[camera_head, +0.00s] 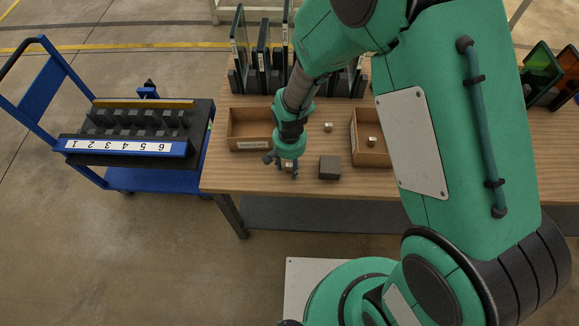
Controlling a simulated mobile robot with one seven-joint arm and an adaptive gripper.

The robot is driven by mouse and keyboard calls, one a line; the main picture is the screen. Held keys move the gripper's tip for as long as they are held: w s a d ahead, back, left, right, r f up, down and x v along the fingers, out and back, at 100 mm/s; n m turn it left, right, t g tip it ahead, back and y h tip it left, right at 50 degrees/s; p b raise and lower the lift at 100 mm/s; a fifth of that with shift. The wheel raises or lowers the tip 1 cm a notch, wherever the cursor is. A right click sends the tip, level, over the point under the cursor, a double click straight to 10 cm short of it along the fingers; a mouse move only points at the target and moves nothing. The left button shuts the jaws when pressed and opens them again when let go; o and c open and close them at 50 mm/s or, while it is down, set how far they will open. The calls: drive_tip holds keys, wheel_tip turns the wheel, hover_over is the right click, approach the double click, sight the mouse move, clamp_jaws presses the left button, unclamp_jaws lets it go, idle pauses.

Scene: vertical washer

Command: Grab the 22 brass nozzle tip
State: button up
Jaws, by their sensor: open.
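My gripper (282,168) points down over the front part of the wooden table, with its fingers apart. A small brass-coloured piece with a pale label (289,167) is at the fingers, partly hidden by them. I cannot tell whether they touch it. A second small brass piece with a pale label (328,127) stands on the table between the two wooden trays. A third small brass piece (371,141) is in the right tray. The numbers on these pieces are too small to read, so I cannot tell which is 22.
A left wooden tray (240,143) stands behind my gripper, and a right wooden tray (363,157) is partly behind my arm. A dark grey block (330,168) sits right of my gripper. Upright dark panels in racks (263,60) line the back. A blue cart (140,178) stands left.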

sight(289, 165)
clamp_jaws()
drive_tip(key=shift+r, duration=0.85)
wheel_tip(289, 165, up, 2)
drive_tip(key=shift+r+p, duration=0.15)
drive_tip(key=shift+p, duration=0.5)
drive_tip(key=s+d+p, duration=0.1)
drive_tip(key=s+d, duration=0.2)
drive_tip(key=s, duration=0.4)
drive_tip(key=s+d+r, duration=0.1)
drive_tip(key=s+d, duration=0.3)
drive_tip(key=s, duration=0.3)
drive_tip(key=shift+s+p, duration=0.25)
drive_tip(key=shift+p, duration=0.15)
